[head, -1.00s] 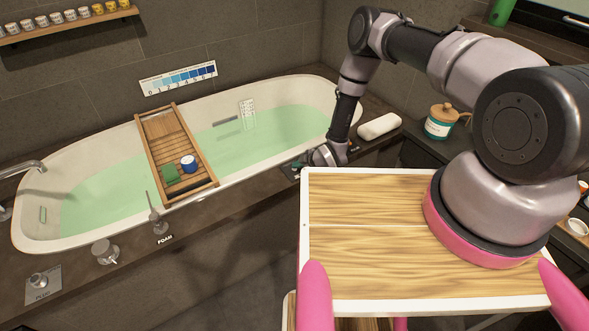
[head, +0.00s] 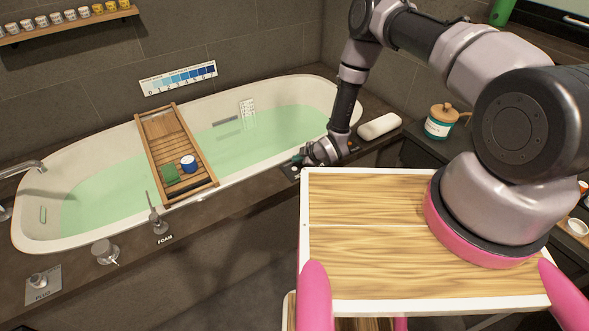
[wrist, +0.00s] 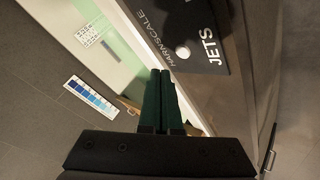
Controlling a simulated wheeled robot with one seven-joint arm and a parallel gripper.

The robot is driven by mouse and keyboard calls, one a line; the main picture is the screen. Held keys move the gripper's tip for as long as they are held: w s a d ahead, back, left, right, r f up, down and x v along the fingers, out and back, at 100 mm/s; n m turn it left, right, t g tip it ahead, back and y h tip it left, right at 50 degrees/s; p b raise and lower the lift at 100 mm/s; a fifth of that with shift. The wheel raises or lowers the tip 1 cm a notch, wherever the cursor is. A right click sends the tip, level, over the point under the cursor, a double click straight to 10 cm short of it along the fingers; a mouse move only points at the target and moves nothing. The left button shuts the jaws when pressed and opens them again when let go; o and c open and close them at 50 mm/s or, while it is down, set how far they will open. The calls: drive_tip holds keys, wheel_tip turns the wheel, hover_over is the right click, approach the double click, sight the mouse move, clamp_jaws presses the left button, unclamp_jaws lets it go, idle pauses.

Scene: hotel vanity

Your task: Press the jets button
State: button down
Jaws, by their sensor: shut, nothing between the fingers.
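The jets button, a small white round knob (wrist: 183,53), sits on a dark panel (wrist: 197,35) lettered JETS in the wrist view. In the head view, the dark panel (head: 288,171) is on the tub's near ledge, partly covered by my gripper, and the button cannot be made out. My gripper (wrist: 161,73) is shut and empty, its dark green fingers side by side. In the wrist view the fingertips appear just below and left of the button, and a gap to the panel cannot be judged. In the head view my gripper (head: 300,159) is over the panel.
The bathtub (head: 262,177) holds green water, with a wooden caddy (head: 149,127) across it. A plug control (head: 40,281) and a foam lever (head: 156,217) are on the ledge at left. A white pillow-like object (head: 379,126) and a lidded jar (head: 439,121) are to the right.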

drive_tip(key=shift+r, duration=1.55)
